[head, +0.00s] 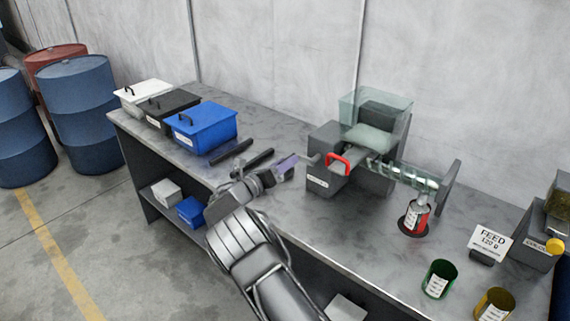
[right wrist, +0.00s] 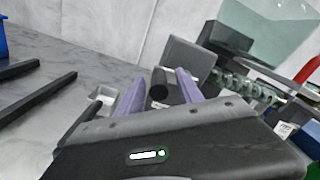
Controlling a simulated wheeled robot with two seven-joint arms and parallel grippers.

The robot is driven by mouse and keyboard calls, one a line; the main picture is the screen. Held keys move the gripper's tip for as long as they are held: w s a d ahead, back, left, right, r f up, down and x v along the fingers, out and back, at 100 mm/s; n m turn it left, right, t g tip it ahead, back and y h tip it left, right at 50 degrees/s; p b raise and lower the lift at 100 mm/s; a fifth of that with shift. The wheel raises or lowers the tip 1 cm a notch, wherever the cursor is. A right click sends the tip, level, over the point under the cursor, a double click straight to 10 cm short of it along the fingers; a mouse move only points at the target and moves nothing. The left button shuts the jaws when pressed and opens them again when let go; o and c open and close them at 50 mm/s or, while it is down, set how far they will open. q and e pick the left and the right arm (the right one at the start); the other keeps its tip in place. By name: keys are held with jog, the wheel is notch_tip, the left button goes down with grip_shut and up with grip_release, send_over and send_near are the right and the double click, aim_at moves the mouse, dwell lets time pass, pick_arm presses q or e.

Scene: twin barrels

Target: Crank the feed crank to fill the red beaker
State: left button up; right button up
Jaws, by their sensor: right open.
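My right gripper (head: 280,170) is open, with its purple fingertips near the left side of the grey feeder (head: 375,145). In the right wrist view, a dark cylindrical handle, likely the feed crank (right wrist: 158,83), shows between the open fingers (right wrist: 160,90); I cannot tell whether they touch it. The feeder has a clear hopper on top, a red handle (head: 338,158) at its front and a clear spiral tube (head: 415,178) running right. The red beaker (head: 416,216) stands upright on a dark round pad below the tube; its contents are unclear. My left gripper is not in view.
White, black and blue lidded boxes (head: 207,128) stand at the back left. Two dark bars (head: 231,151) lie left of my right gripper. A FEED 120 g sign (head: 491,240), a green beaker (head: 440,279) and a yellow beaker (head: 495,304) stand at the right.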

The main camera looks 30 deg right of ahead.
jog(key=b+v, duration=0.2)
jog(key=v, duration=0.5)
jog(key=shift+a, duration=0.4)
jog(key=shift+s+f, duration=0.1)
jog(key=shift+s, duration=0.05)
